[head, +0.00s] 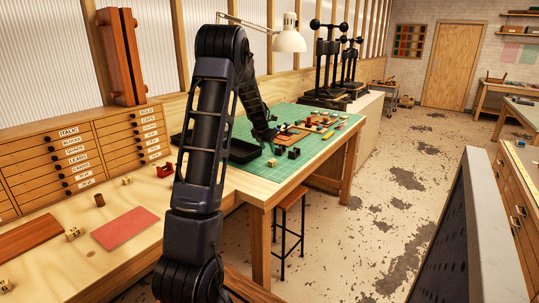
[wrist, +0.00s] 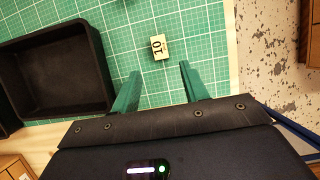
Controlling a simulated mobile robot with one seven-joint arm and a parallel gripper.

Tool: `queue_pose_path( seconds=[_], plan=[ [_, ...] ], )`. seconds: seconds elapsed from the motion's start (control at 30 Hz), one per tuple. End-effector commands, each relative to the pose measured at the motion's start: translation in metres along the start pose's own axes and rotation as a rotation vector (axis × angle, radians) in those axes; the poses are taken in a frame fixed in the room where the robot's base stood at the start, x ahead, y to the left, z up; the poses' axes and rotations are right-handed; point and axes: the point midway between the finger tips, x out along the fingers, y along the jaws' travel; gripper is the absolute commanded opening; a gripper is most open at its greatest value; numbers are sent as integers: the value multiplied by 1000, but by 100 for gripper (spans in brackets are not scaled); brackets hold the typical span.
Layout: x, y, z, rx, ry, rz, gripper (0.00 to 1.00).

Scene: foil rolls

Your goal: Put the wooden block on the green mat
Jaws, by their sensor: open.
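A small pale wooden block marked "10" (wrist: 159,47) lies on the green mat (wrist: 205,20) in the wrist view. A small pale block (head: 271,162) also shows near the front edge of the mat (head: 247,161) in the head view, below the end of my arm. My gripper (wrist: 159,69) is open and empty. Its two green fingers are apart, and the block shows just beyond the fingertips, between their lines. No finger is seen touching it. I cannot tell the height of the fingertips above the mat.
A black tray (wrist: 52,68) stands left of my gripper. Several small dark and coloured pieces lie farther back on the mat. The wooden counter at left holds a red sheet (head: 125,228) and a few small blocks, one marked "13" (head: 73,234). A stool (head: 290,207) stands below.

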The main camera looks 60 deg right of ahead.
Motion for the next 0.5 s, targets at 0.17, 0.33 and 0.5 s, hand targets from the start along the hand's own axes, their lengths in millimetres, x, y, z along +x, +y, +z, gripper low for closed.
queue_pose_path(
  seconds=[0.17, 0.33, 0.5],
  plan=[
    [-18, 0, 0, 1, 0, 0, 44],
    [-23, 0, 0, 1, 0, 0, 44],
    [-28, 5, -3, 8, -1, 3, 44]
  ],
)
